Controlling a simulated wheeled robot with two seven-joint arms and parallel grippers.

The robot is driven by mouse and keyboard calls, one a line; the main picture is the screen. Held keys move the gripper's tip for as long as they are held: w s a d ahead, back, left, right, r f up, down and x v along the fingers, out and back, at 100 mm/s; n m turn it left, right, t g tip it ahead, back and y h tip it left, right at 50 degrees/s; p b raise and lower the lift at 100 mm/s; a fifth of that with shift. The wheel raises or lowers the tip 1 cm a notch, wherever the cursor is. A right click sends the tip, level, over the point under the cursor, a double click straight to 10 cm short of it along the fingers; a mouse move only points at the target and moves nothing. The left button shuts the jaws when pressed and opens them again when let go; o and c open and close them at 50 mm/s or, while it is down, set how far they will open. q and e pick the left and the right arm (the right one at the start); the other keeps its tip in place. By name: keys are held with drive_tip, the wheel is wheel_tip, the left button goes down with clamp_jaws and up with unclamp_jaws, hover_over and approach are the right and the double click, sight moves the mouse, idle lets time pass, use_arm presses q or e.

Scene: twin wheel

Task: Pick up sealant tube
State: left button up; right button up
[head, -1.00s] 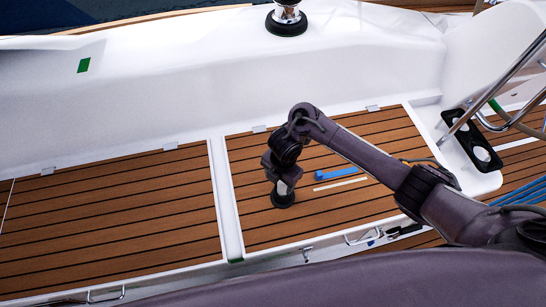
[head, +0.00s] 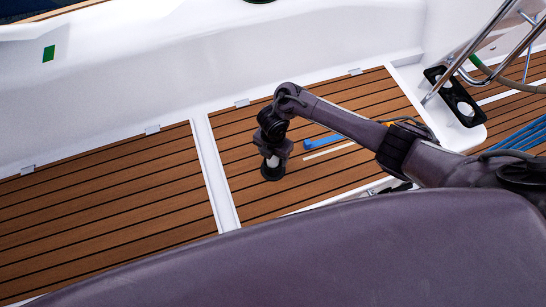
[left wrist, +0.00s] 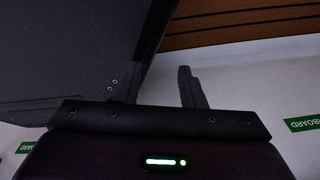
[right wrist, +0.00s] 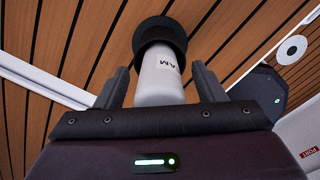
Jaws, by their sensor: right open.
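The sealant tube is a white cylinder with a wide black end. It shows in the right wrist view (right wrist: 160,78), upper middle, and small in the head view (head: 272,161) on the slatted wooden seat. My right gripper (head: 272,147) is directly over it. In the right wrist view its fingers (right wrist: 160,80) are apart, one on each side of the tube, with a gap visible on both sides. My left gripper (left wrist: 160,75) is open and empty in the left wrist view. It is not seen in the head view.
A blue item (head: 322,142) and a thin white strip (head: 328,152) lie on the wood right of the tube. A black holder with round openings (head: 456,97) and steel rails (head: 480,50) stand at the right. The left wooden panel (head: 110,205) is clear.

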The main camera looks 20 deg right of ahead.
drive_tip(key=shift+c, duration=0.3)
drive_tip(key=c, duration=1)
